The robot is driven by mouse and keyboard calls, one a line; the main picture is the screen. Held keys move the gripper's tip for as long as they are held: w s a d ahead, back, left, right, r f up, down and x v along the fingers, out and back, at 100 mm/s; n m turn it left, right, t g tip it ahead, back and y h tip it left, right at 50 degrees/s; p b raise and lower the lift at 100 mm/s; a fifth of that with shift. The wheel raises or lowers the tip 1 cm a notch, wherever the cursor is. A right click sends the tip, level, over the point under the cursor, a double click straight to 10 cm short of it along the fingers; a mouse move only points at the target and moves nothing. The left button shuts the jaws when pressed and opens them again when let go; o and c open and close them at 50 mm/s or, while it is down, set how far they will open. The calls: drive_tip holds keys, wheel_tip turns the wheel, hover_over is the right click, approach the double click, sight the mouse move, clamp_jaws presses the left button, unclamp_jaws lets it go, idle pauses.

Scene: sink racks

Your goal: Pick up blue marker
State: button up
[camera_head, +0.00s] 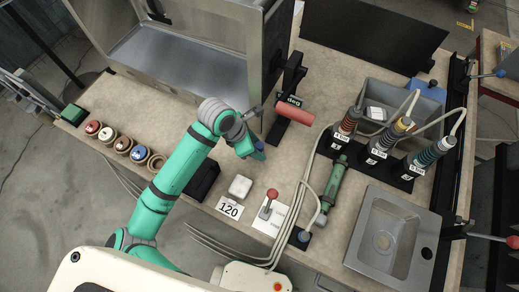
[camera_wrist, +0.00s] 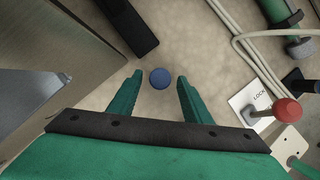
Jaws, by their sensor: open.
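The blue marker shows end-on as a round blue cap (camera_wrist: 160,78) in the wrist view, on the beige worktop between and slightly beyond my fingertips. In the head view a small blue part of it (camera_head: 259,153) shows just under my gripper (camera_head: 250,148). In the wrist view my gripper (camera_wrist: 160,88) is open, with one green finger on each side of the cap and a visible gap to each. The lower part of the marker is hidden from the wrist camera.
A red-knobbed lever (camera_wrist: 287,108) with a LOCK plate stands right of my gripper. Cables and a green tool (camera_wrist: 283,14) lie beyond it. A metal cabinet (camera_head: 190,45) stands behind, with a dark stand holding a red cylinder (camera_head: 295,110). A sink (camera_head: 392,238) is at right.

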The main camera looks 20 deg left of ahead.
drive_tip(key=shift+x, duration=1.35)
drive_tip(key=shift+c, duration=0.4)
clamp_jaws()
drive_tip(key=shift+r, duration=0.15)
